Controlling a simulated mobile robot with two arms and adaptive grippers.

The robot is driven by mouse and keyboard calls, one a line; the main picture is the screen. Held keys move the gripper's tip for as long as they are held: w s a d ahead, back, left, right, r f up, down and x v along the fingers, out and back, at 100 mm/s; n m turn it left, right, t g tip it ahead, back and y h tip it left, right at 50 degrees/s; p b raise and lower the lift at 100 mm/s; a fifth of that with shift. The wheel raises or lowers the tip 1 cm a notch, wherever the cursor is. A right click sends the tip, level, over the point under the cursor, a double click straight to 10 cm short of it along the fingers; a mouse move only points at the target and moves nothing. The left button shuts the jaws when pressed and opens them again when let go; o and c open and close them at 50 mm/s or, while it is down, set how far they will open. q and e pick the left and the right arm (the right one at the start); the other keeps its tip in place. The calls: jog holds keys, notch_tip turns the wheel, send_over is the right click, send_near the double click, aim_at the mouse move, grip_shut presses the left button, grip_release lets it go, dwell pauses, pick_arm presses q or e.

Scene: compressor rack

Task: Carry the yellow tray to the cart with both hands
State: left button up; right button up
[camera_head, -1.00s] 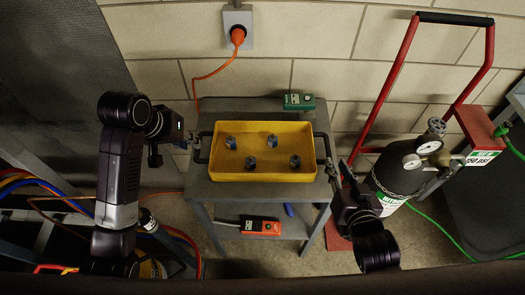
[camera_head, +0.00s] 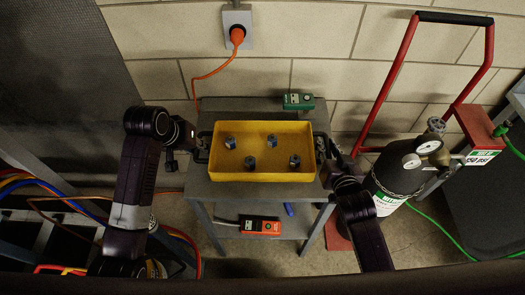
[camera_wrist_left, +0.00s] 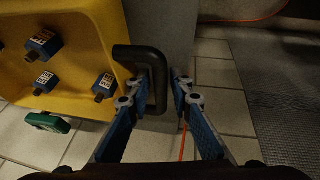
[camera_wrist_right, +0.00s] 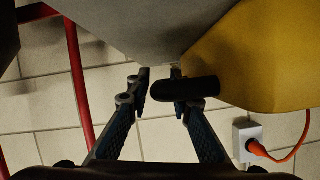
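The yellow tray (camera_head: 225,172) sits on a grey stand (camera_head: 235,190) in the head view and holds several small blue-grey blocks (camera_head: 272,140). It has a black handle at each short side. In the left wrist view, my left gripper (camera_wrist_left: 160,78) is open, its fingers on either side of the left handle's bar (camera_wrist_left: 157,95). In the right wrist view, my right gripper (camera_wrist_right: 160,75) is open; the right handle (camera_wrist_right: 195,89) crosses one finger and its end lies between the fingers. I cannot tell whether either gripper touches its handle.
A green device (camera_head: 298,101) lies behind the tray. An orange-black meter (camera_head: 260,226) is on the lower shelf. A red hand truck (camera_head: 401,62) with a gas cylinder (camera_head: 400,178) stands close at right. An orange cord (camera_head: 206,75) hangs from the wall outlet (camera_head: 238,16).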

pick_arm(q)
jog(key=shift+c, duration=0.6)
pick_arm(e)
jog(key=shift+c, duration=0.6)
pick_arm(q)
grip_shut()
pick_arm(e)
grip_shut()
